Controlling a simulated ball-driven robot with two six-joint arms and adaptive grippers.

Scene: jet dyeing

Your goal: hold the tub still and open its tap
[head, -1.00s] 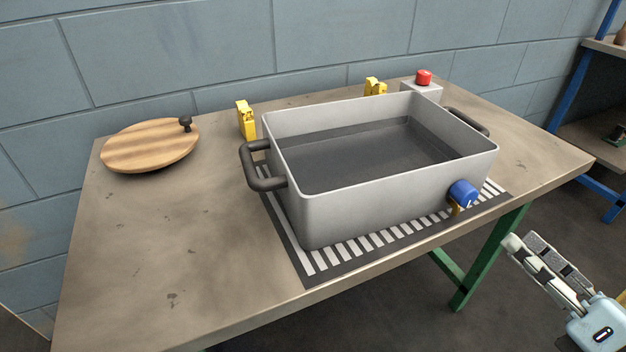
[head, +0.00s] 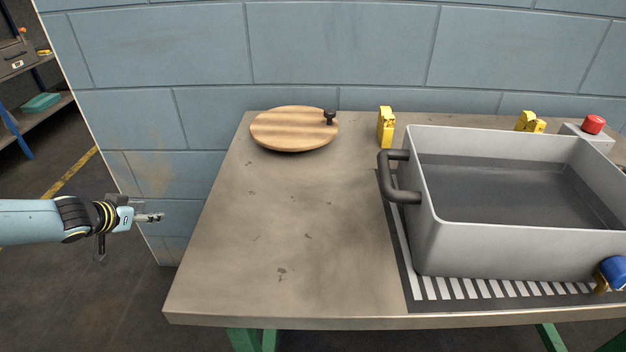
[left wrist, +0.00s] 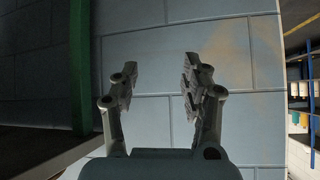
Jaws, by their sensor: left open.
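The grey tub (head: 480,242) stands on a striped drain mat (head: 425,306) at the right of the table. Its dark left handle (head: 388,178) sticks out towards the left. The blue tap (head: 613,272) is low on its front wall, at the right edge of the head view. My left gripper (head: 160,217) is off the table's left side, well apart from the tub. In the left wrist view my left gripper (left wrist: 160,85) is open and empty, facing the block wall. My right gripper is out of view.
A round wooden lid (head: 290,130) with a black knob lies at the table's back left. Yellow clamps (head: 386,128) and a red button box (head: 594,126) stand behind the tub. The table's (head: 260,240) left half is mostly clear.

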